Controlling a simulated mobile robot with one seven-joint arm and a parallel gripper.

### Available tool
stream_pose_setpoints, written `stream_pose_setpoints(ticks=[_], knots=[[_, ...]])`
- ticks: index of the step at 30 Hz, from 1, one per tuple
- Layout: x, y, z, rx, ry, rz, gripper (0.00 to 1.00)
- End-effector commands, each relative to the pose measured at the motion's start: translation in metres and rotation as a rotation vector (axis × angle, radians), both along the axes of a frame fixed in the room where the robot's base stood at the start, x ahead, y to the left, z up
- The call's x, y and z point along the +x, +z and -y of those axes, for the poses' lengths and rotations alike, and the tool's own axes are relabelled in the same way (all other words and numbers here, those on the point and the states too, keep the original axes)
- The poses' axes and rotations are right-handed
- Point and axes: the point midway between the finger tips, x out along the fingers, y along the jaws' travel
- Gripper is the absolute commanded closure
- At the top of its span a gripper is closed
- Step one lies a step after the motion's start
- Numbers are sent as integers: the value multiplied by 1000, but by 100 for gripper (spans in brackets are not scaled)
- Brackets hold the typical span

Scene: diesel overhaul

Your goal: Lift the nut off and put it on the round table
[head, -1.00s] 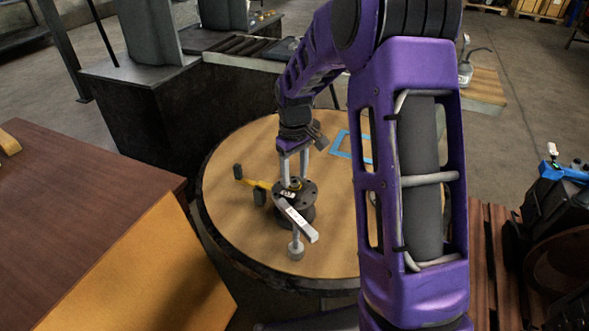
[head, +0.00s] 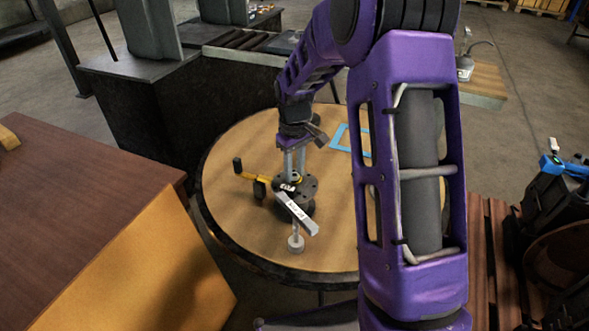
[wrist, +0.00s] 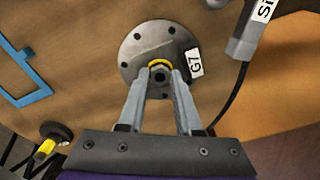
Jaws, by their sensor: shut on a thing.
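My gripper (wrist: 160,85) points down over a dark round flanged hub (wrist: 138,55) with several bolt holes and a white "G7" tag. Its two grey fingers are shut on a grey nut (wrist: 160,75) at the hub's centre. A yellow ring shows around the nut's far side. Whether the nut is clear of the hub cannot be told. In the head view my gripper (head: 294,172) stands upright above the hub (head: 306,194), which sits on the round wooden table (head: 240,215). The fingertips partly hide the nut.
A grey labelled bar tool (head: 297,214) lies against the hub's front, beside a small grey cylinder (head: 296,243). A yellow tool with black ends (head: 258,179) is at left. A blue square outline (head: 342,142) marks the table at back right. The table's front left is bare.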

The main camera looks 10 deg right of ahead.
Motion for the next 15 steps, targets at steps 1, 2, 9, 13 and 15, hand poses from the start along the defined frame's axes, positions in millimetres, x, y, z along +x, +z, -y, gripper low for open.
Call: stream_pose_setpoints(ticks=[1, 2, 9, 13, 15], knots=[[0, 0, 0, 0, 0, 0, 100], [0, 0, 0, 0, 0, 0, 100], [0, 8, 0, 0, 0, 1, 100], [0, 13, 0, 0, 0, 1, 100], [0, 16, 0, 0, 0, 1, 100]])
